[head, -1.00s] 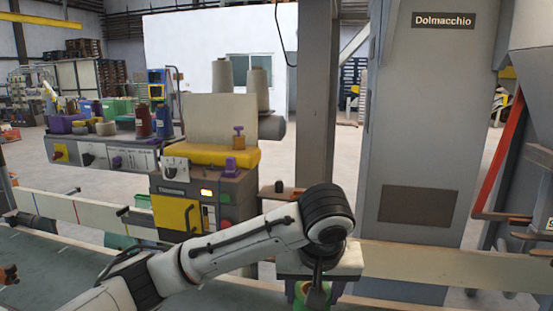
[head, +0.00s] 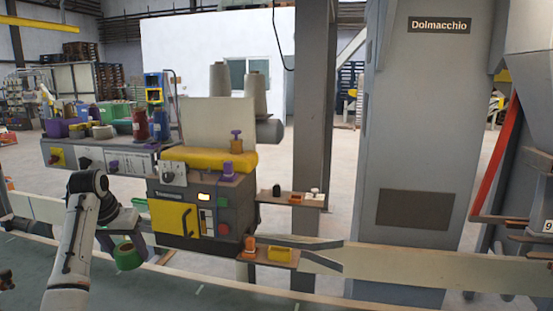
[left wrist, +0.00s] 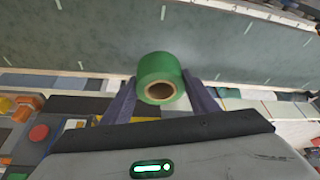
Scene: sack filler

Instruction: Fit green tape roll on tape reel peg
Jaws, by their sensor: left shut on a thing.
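The green tape roll (head: 127,257) hangs in front of the machine's lower left, above the conveyor, in the head view. My left gripper (head: 122,240) is shut on it. In the left wrist view the green tape roll (left wrist: 160,66) sits between the two dark fingers of the left gripper (left wrist: 161,92), its brown core hole facing the camera. I cannot tell for sure which part is the tape reel peg. My right gripper is not in view.
The sewing machine (head: 205,212) with its yellow panel stands right of the roll. A long rail (head: 400,262) runs along the conveyor (head: 190,297). A small shelf (head: 280,258) holds orange and yellow items. A grey bench (head: 85,158) with bottles and bins stands behind my arm.

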